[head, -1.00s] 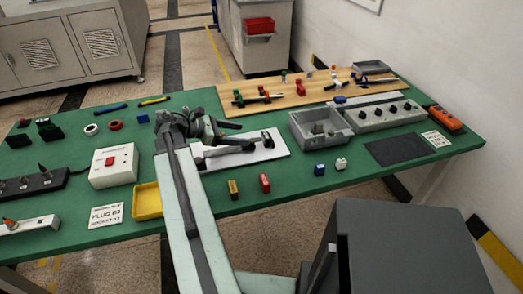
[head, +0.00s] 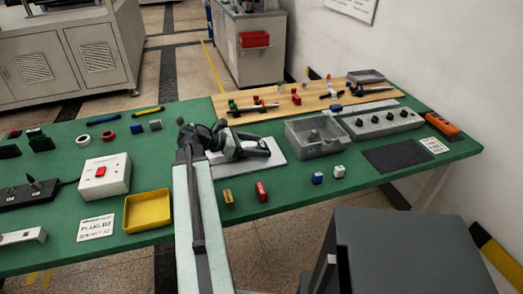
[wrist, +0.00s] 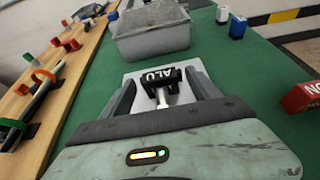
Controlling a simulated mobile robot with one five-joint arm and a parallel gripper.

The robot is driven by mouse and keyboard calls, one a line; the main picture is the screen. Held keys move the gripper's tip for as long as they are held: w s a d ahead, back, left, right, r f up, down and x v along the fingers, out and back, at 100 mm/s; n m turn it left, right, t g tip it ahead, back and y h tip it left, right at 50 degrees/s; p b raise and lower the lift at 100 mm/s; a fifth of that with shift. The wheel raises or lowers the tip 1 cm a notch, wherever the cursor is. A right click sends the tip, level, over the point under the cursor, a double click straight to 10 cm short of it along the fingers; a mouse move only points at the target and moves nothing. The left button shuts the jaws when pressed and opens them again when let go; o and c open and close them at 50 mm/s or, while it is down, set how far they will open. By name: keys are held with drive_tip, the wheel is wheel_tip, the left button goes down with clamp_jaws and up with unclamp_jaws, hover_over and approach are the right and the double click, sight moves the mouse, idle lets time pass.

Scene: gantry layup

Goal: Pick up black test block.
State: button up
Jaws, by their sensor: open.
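I cannot tell for certain that this piece is the black test block. My gripper (wrist: 162,88) is open, one dark finger on each side of the piece, with no clear contact. In the head view, my gripper (head: 258,148) is low over the pale plate (head: 232,168) and hides most of what lies there.
A grey bin (head: 318,142) stands just beyond the plate. Red (head: 261,192), yellow (head: 228,199), blue (head: 317,178) and white (head: 339,171) blocks stand near the front edge. A yellow tray (head: 147,212) lies left of my arm. A wooden board (head: 240,100) with several parts lies behind.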

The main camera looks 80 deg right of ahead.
drive_tip(key=c, duration=1.5)
drive_tip(key=shift+r, duration=0.15)
drive_tip(key=shift+c, duration=0.2)
wheel_tip(320, 180, up, 10)
drive_tip(key=p, duration=1)
